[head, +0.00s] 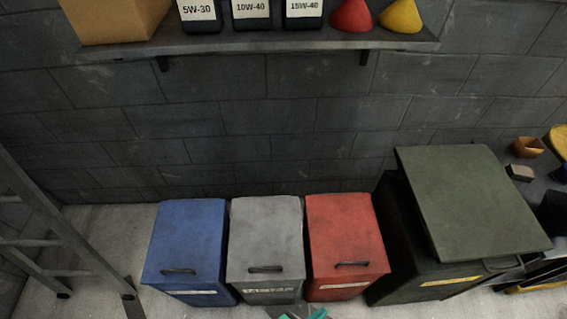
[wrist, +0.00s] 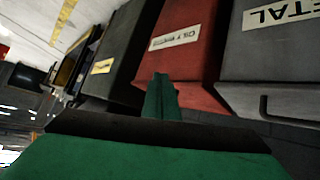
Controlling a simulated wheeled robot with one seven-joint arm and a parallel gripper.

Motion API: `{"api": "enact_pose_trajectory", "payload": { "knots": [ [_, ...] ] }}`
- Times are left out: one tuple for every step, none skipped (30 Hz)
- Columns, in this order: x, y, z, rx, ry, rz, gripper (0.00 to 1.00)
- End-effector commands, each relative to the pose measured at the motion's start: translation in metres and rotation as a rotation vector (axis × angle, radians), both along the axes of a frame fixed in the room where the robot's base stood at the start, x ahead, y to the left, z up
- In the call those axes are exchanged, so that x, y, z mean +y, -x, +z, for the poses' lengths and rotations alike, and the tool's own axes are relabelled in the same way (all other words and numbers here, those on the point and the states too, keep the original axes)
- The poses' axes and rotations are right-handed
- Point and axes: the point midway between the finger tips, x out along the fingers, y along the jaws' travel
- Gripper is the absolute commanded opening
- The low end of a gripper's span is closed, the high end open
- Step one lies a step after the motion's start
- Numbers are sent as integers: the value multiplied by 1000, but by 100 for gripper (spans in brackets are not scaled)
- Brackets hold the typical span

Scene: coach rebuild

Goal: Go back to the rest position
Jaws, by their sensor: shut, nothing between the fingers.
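My gripper (wrist: 161,97) shows in the wrist view as green fingers pressed together, with nothing between them. It is in front of the red bin (wrist: 186,52), apart from it as far as I can tell. In the head view only a small green part of my arm end shows at the bottom edge, below the grey bin (head: 265,240) and the red bin (head: 345,236); the rest is out of frame. The grey bin, labelled METAL, also shows at the right of the wrist view (wrist: 270,55).
A blue bin (head: 188,240) stands left of the grey one. A large dark green bin (head: 470,200) stands right of the red one. A ladder (head: 62,232) leans at the left. A shelf (head: 250,42) with oil bottles and a cardboard box (head: 115,18) juts from the wall above.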

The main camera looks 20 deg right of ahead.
Motion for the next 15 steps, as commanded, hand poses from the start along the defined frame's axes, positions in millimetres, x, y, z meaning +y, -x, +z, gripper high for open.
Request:
{"api": "enact_pose_trajectory", "payload": {
  "knots": [
    [16, 2, -4, 14, -43, 102, 0],
    [27, 1, -5, 20, -68, 172, 0],
    [41, -1, -5, 19, -97, 265, 0],
    [52, -1, -4, 16, -116, 331, 0],
    [63, -2, -1, 9, -132, 398, 0],
    [77, -3, 4, -4, -150, 484, 0],
    [88, -3, 10, -17, -159, 546, 0],
    [98, -4, 16, -35, -166, 606, 0],
    [112, -4, 27, -60, -170, 682, 0],
    [121, -4, 36, -82, -169, 738, 0],
    [130, -3, 46, -106, -167, 790, 0],
    [140, -3, 61, -142, -156, 853, 0],
    [147, -2, 73, -170, -146, 897, 0],
    [154, -1, 86, -200, -133, 938, 0],
    [161, 0, 104, -241, -110, 986, 0]
  ]
}}
